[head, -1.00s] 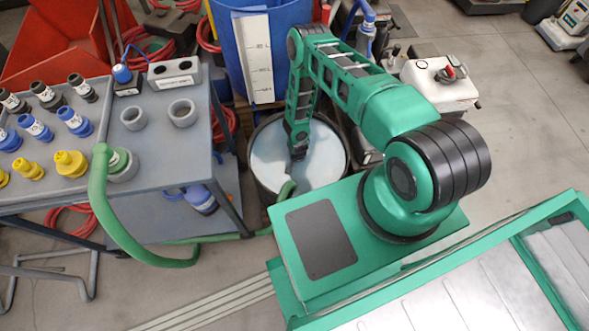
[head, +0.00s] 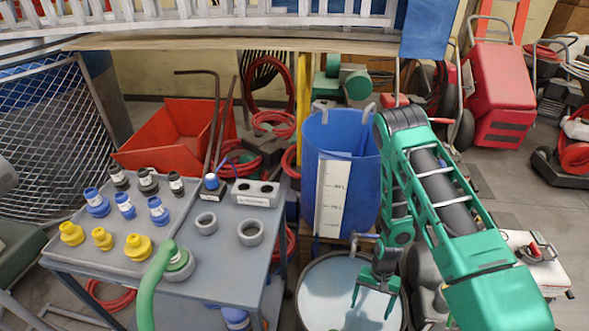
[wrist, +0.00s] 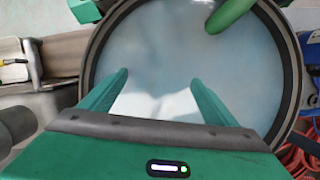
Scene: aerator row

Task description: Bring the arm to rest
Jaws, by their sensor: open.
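My gripper (head: 373,300) hangs at the end of my green arm, pointing down over a round drum (head: 325,288) of pale liquid. Its two fingers are apart with nothing between them. In the wrist view my gripper (wrist: 160,92) also shows open and empty, with the drum's dark rim (wrist: 88,70) around the pale surface behind it. My arm is folded downward, close to the right side of a blue barrel (head: 342,150).
A grey cart (head: 215,270) at left carries blue, yellow and black fittings, grey rings and the green hose's end (head: 160,265). A red bin (head: 180,135) stands behind it. A white container (head: 530,255) is right of my arm. Open floor shows at far right.

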